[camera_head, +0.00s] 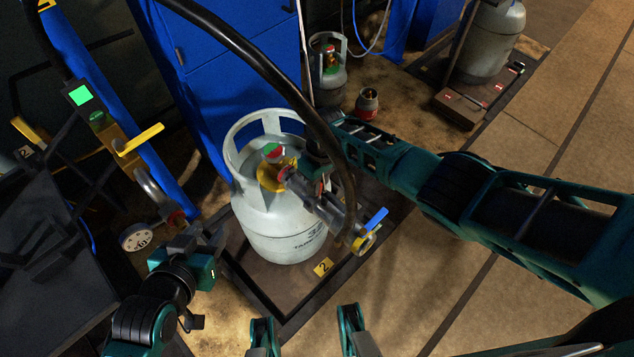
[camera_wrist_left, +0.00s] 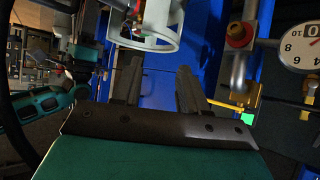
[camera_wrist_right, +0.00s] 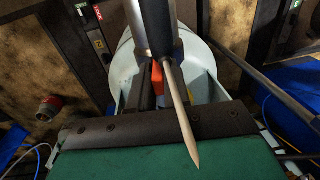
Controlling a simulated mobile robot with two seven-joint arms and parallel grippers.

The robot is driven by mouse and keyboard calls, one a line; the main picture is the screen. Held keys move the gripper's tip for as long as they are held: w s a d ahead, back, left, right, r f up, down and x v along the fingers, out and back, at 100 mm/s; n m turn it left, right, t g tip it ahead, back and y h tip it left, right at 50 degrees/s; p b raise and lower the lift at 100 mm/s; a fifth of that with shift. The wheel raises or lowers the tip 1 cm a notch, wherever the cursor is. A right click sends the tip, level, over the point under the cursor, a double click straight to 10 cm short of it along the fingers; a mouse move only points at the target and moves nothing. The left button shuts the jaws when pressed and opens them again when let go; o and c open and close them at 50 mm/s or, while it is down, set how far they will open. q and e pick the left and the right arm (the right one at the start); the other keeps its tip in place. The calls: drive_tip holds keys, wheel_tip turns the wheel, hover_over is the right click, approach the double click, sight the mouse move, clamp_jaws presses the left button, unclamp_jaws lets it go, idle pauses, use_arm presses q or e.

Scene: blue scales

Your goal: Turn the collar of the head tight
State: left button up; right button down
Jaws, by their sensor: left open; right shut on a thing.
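The grey gas cylinder (camera_head: 282,225) stands upright on a dark scale platform. The filling head (camera_head: 318,200), a grey barrel with a blue lever (camera_head: 375,219), reaches its valve. A yellow brass collar (camera_head: 272,178) sits at the valve end, beside a red-and-green cap (camera_head: 273,152). My right gripper (camera_head: 322,172) is at the head, partly behind the hose. In the right wrist view its fingers (camera_wrist_right: 156,88) are shut beside a red-orange part under the barrel; the exact grip is partly hidden. My left gripper (camera_head: 207,238) is open and empty, left of the cylinder and apart from it.
The black hose (camera_head: 275,75) arches over the cylinder to the head. A gauge (camera_head: 138,237) and yellow-handled valve (camera_head: 140,140) are at left, near my left gripper. A blue cabinet (camera_head: 225,65) stands behind. A small cylinder (camera_head: 327,60) and another scale are further back. Floor at right is open.

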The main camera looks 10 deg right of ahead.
drive_tip(key=c, duration=1.4)
unclamp_jaws()
use_arm(q)
drive_tip(key=shift+s+f, duration=0.25)
use_arm(e)
drive_tip(key=shift+o, duration=1.2)
drive_tip(key=r+p, duration=0.1)
drive_tip(key=r, duration=0.1)
drive_tip(key=r+p, duration=0.2)
drive_tip(key=r, duration=0.1)
drive_tip(key=shift+w+d, duration=0.2)
use_arm(q)
drive_tip(key=a+r+p, duration=0.1)
drive_tip(key=s+a+r+y+p, duration=0.1)
drive_tip(key=shift+s+a+p, duration=0.1)
drive_tip(key=shift+a+p, duration=0.15)
drive_tip(key=shift+p, duration=0.15)
use_arm(e)
wheel_tip(320, 180, up, 8)
drive_tip(key=shift+w+d, duration=0.25)
drive_tip(key=shift+d, duration=0.2)
drive_tip(key=shift+f, duration=0.1)
